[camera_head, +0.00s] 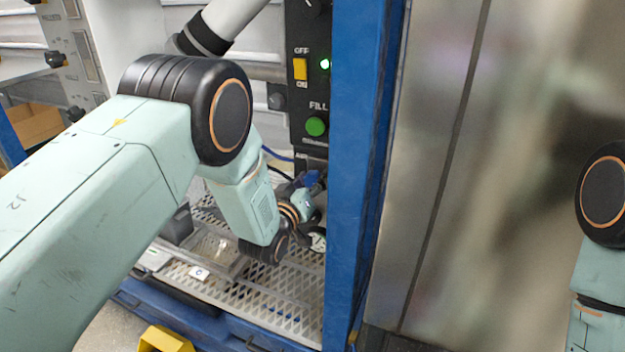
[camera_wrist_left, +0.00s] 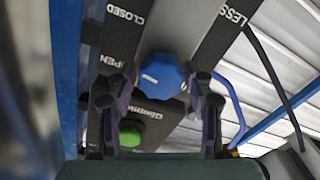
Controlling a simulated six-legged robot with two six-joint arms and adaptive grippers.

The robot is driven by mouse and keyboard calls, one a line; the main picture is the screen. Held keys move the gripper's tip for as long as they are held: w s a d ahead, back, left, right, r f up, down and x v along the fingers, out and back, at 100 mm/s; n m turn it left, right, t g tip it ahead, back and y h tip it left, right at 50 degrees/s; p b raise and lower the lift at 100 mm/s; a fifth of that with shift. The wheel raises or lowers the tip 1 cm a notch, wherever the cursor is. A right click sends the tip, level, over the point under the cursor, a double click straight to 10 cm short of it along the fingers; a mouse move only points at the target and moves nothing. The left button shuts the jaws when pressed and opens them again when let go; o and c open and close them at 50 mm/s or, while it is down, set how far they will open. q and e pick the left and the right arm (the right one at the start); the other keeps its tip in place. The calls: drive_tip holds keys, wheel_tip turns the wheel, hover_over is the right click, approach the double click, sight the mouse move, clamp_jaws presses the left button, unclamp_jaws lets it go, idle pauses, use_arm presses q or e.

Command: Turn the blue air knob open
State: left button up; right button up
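The blue air knob (camera_wrist_left: 160,75) is at the centre of the left wrist view, on a dark panel lettered OPEN, CLOSED and LESS. My left gripper (camera_wrist_left: 160,76) has one finger on each side of the knob, tips close to its edges. I cannot tell whether both tips touch it. In the head view the blue knob (camera_head: 309,178) shows beside my left gripper (camera_head: 312,192), low behind the blue post and partly hidden.
A blue post (camera_head: 355,170) stands just right of my left gripper. A black control panel (camera_head: 303,80) above has a yellow switch (camera_head: 300,69) and a green FILL button (camera_head: 316,127). A metal grating (camera_head: 285,300) lies below. A blue cable (camera_wrist_left: 237,105) runs right of the fingers.

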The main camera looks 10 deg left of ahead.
use_arm(q)
drive_tip(key=shift+o, duration=0.9)
drive_tip(key=shift+f, duration=0.1)
drive_tip(key=shift+s, duration=0.1)
drive_tip(key=shift+s, duration=0.2)
drive_tip(key=s+a, duration=0.2)
drive_tip(key=s, duration=0.9)
drive_tip(key=shift+s+a, duration=0.15)
drive_tip(key=shift+s, duration=0.05)
drive_tip(key=shift+w, duration=0.15)
